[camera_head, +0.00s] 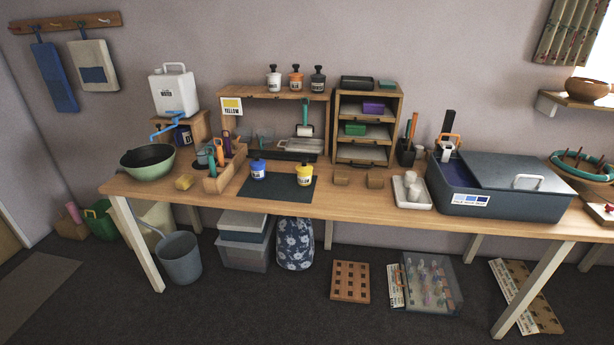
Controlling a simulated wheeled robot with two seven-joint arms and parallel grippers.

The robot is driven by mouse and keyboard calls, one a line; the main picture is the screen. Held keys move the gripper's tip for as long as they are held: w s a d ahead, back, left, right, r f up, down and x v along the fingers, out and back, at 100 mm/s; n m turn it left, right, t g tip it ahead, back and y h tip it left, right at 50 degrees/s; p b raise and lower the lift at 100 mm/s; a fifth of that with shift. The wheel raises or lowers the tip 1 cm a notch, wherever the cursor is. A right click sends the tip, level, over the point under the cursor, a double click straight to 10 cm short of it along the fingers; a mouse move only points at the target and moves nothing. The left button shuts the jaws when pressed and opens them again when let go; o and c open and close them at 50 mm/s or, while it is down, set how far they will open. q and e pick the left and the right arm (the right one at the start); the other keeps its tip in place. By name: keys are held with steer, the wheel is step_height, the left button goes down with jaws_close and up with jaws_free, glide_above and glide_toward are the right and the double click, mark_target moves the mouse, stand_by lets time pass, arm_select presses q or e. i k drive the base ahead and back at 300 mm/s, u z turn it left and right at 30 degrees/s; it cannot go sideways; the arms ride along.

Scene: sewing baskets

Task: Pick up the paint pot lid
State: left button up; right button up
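A blue paint pot (258,172) and a yellow paint pot (304,178) stand upright on a dark mat (276,193) on the workbench. The blue pot appears to have a dark lid (258,160) on top. White (274,83), orange (295,83) and grey (318,84) pots with dark tops stand on the shelf above. I cannot tell which lid the task means. Neither of my grippers is in view.
A wooden caddy (225,178) with tools stands left of the mat, beside a yellow sponge (184,182). Two small wooden blocks (341,178) and a white tray (411,197) are to the right. A large blue-grey box (520,200) fills the right side. The bench's front edge is mostly clear.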

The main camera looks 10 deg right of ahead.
mark_target(304, 168)
steer(key=u, duration=0.25)
steer(key=k, duration=0.15)
steer(key=z, duration=1.4)
steer(key=i, duration=0.7)
steer(key=z, duration=0.4)
steer(key=i, duration=0.9)
steer(key=u, duration=0.8)
steer(key=i, duration=0.45)
steer(key=u, duration=0.4)
